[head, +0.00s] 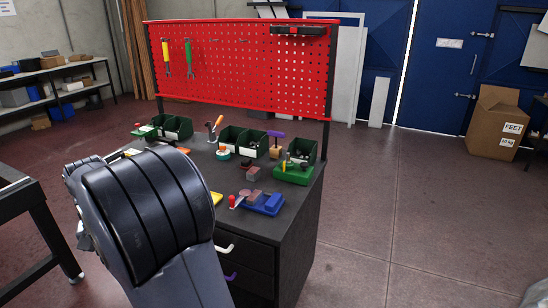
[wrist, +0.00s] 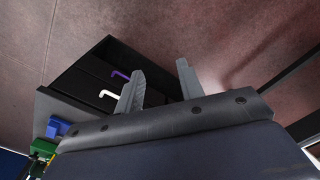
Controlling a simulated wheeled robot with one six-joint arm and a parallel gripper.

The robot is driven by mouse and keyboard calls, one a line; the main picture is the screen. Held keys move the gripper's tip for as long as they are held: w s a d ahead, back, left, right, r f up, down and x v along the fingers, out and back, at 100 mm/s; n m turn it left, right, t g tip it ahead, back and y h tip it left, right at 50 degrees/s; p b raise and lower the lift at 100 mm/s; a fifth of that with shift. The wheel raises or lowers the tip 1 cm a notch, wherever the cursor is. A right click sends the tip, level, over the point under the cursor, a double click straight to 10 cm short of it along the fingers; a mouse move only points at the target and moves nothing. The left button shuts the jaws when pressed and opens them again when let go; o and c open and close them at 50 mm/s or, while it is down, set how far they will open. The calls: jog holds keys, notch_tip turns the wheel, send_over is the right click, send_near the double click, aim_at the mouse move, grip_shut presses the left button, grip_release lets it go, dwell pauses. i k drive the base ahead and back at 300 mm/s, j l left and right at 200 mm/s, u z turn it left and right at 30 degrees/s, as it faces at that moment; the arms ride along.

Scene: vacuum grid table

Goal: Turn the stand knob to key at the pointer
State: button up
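A green stand (head: 292,173) with small upright parts on it sits at the right of the dark workbench top in the head view. A blue fixture (head: 262,203) with blocks and a small red ball (head: 233,201) sits nearer the front edge. Which part is the stand knob, and its key and pointer, are too small to tell. In the wrist view the blue fixture (wrist: 57,127) and green stand (wrist: 42,147) show at the lower left. My gripper (wrist: 160,67) is open and empty, its two fingers apart over the floor, away from both. My arm hides the gripper in the head view.
Dark green bins (head: 243,141), pliers (head: 214,129) and small blocks stand on the bench (head: 225,174). A red pegboard (head: 240,65) rises behind it. Drawers with white (head: 224,249) and purple handles face the front.

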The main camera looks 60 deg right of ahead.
aim_at(304, 166)
jog(key=k+l+z, duration=0.2)
jog(key=l, duration=0.45)
jog(key=k+l+z, duration=0.1)
jog(key=l+z, duration=0.15)
jog(key=l, duration=0.4)
jog(key=l+z, duration=0.2)
jog(key=l, duration=0.5)
jog(key=i+l+z, duration=0.25)
jog(key=i+l, duration=0.15)
jog(key=i, duration=0.35)
